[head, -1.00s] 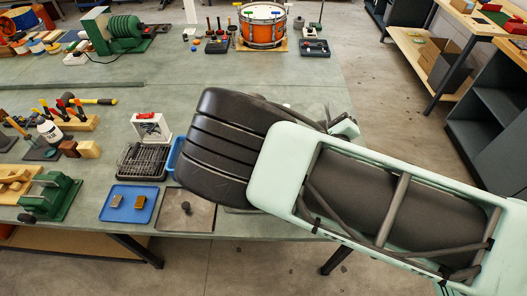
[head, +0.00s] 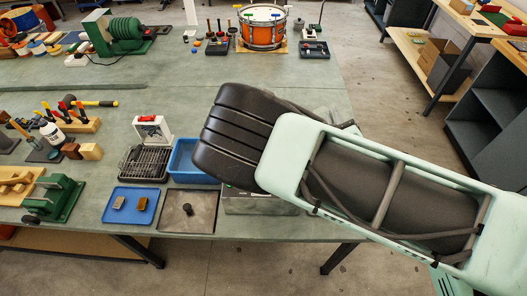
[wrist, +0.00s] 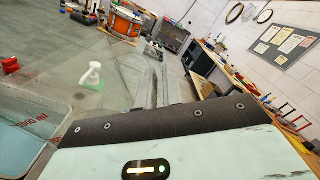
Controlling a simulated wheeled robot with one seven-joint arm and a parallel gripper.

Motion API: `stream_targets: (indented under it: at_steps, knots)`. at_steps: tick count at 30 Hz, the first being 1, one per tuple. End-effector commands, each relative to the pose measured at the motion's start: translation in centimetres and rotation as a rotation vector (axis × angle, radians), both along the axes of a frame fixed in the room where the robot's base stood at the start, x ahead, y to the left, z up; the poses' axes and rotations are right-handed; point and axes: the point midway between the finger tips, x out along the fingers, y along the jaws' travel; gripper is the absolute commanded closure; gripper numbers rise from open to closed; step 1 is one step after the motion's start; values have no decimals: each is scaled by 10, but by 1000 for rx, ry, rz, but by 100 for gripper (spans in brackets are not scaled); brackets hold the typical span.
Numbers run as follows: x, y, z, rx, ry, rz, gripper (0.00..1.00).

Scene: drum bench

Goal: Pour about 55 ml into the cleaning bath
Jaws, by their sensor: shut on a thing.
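A blue open tub (head: 193,162), which looks like the cleaning bath, stands on the bench left of my arm in the head view. Its right side is partly hidden by my arm, and I cannot tell its liquid level. In the wrist view a clear measuring jug (wrist: 35,128) with a red 1000 ml mark fills the lower left. Pale bluish liquid shows through its wall. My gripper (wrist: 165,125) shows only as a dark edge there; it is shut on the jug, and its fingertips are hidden. The jug's spout and any stream are not visible.
A black wire rack (head: 145,163) stands left of the tub. A white spray bottle (wrist: 91,74) and an orange drum (wrist: 124,24) stand farther off.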

Motion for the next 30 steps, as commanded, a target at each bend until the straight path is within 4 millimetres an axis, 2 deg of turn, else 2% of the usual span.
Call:
stream_targets:
  at_steps: [1, 3, 6, 11, 12, 16, 21, 30]
  knots:
    - [0, -5, 9, 37, 1, -3, 100]
    - [0, -11, 11, 93, 1, -3, 100]
    - [0, -19, -6, 156, 1, -1, 100]
    - [0, -33, -22, 253, 0, -2, 100]
    - [1, -37, -15, 286, 0, -3, 100]
    - [0, -50, -10, 397, 1, -3, 100]
    - [0, -61, -35, 538, 1, -1, 100]
    - [0, -72, -58, 715, 0, 1, 100]
